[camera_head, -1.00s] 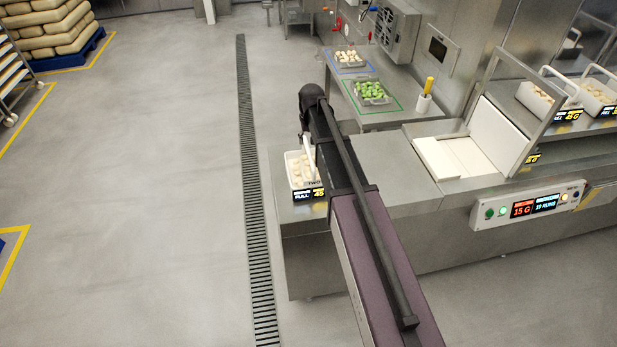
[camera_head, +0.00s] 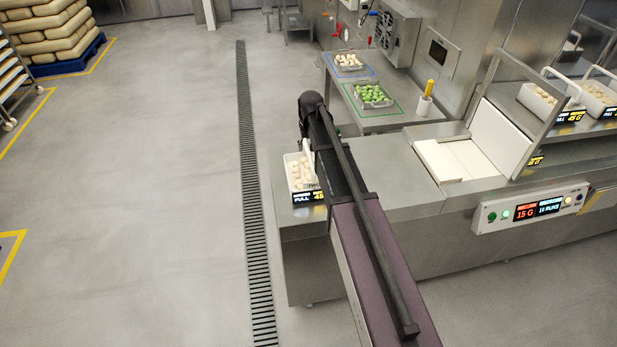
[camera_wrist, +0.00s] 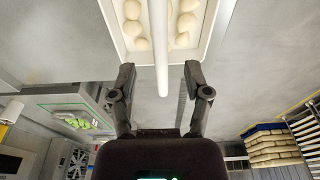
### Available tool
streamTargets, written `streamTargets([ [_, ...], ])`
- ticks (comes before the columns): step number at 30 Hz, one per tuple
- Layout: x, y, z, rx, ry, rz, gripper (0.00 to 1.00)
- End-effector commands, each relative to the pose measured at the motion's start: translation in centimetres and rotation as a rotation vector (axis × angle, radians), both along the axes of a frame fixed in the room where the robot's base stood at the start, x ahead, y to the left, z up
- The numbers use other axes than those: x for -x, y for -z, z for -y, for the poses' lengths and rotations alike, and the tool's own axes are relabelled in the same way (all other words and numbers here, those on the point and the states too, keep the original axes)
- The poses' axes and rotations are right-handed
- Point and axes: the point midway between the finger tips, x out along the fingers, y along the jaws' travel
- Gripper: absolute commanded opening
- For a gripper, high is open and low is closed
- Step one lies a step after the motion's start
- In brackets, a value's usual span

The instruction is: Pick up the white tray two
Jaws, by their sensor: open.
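The white tray two (camera_head: 296,172) stands on the left end of the steel counter, with pale filled pasta in it and a label on its front reading FULL. My arm hides its right part in the head view. In the wrist view the tray (camera_wrist: 209,40) is at the top, with its white handle bar (camera_wrist: 158,45) running down the middle over the pasta. My gripper (camera_wrist: 158,75) is open, its two fingers apart on either side of the bar's lower end in the picture.
A steel counter (camera_head: 395,180) with a white-panelled machine and a control panel (camera_head: 530,208) extends right. More white trays (camera_head: 545,95) stand on a shelf at the right. A back table holds a tray of green pasta (camera_head: 373,95) and a pale one (camera_head: 348,62).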

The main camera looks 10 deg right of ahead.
Motion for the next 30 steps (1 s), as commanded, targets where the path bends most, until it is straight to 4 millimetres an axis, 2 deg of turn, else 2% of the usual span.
streamTargets([
  [3, -0.2, 1.3, 0.0, 0.000, 0.000, 0.000, 0.63],
  [15, -0.7, 4.0, -0.1, 0.000, 0.000, 0.000, 0.63],
  [30, -0.7, 4.3, 0.0, 0.000, 0.001, 0.000, 0.63],
])
